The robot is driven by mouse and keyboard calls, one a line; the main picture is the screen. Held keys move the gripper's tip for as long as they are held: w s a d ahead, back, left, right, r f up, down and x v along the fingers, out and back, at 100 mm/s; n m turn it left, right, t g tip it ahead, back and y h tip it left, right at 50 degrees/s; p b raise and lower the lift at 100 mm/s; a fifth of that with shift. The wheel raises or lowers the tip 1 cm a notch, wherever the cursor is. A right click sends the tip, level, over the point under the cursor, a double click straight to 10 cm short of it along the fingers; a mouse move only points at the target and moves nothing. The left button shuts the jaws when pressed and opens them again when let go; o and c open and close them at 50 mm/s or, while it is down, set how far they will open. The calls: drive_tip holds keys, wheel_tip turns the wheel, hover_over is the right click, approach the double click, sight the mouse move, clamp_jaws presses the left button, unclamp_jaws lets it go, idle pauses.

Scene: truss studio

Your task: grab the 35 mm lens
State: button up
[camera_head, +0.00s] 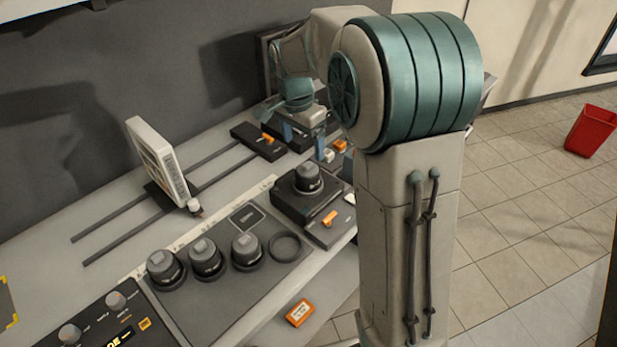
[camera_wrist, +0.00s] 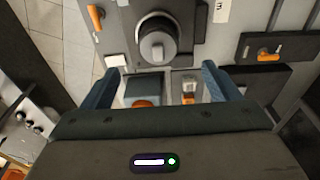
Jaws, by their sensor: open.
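Several dark lenses with grey caps show in the head view; I cannot read which is the 35 mm lens. Three stand in a dark tray (camera_head: 222,297): a left lens (camera_head: 165,268), a middle lens (camera_head: 206,258) and a right lens (camera_head: 246,250). An empty ring (camera_head: 285,247) is beside them. Another lens (camera_head: 308,177) sits upright on a black mount (camera_head: 290,205); it also shows in the wrist view (camera_wrist: 157,45), just beyond my fingertips. My gripper (camera_head: 304,138) is open and points down behind that mount. In the wrist view my gripper (camera_wrist: 161,70) has nothing held between its fingers.
A white panel (camera_head: 160,160) stands on rails at the left of the bench. A black box with an orange lever (camera_head: 260,141) is near my gripper. A control box (camera_head: 115,320) is at front left. An orange-and-white box (camera_head: 299,312) lies below the bench edge. A red bin (camera_head: 590,130) is on the floor.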

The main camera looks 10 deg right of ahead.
sight(307, 163)
drive_tip(key=f, duration=0.5)
drive_tip(key=shift+w+d+f, duration=0.15)
drive_tip(key=shift+w+d, duration=0.05)
drive_tip(key=shift+d, duration=0.1)
drive_tip(key=shift+w+d+f+p, duration=0.15)
drive_tip(key=shift+f+p, duration=0.2)
drive_tip(key=shift+f, duration=0.55)
drive_tip(key=shift+d+f+p, duration=0.15)
drive_tip(key=shift+f+p, duration=0.2)
drive_tip(key=shift+f, duration=0.55)
drive_tip(key=shift+w+d+f+p, duration=0.15)
drive_tip(key=shift+f+p, duration=0.2)
drive_tip(key=shift+f, duration=0.55)
drive_tip(key=shift+s, duration=0.1)
drive_tip(key=shift+c, duration=0.3)
drive_tip(key=c, duration=1.4)
drive_tip(key=shift+o, duration=0.2)
drive_tip(key=shift+r, duration=0.1)
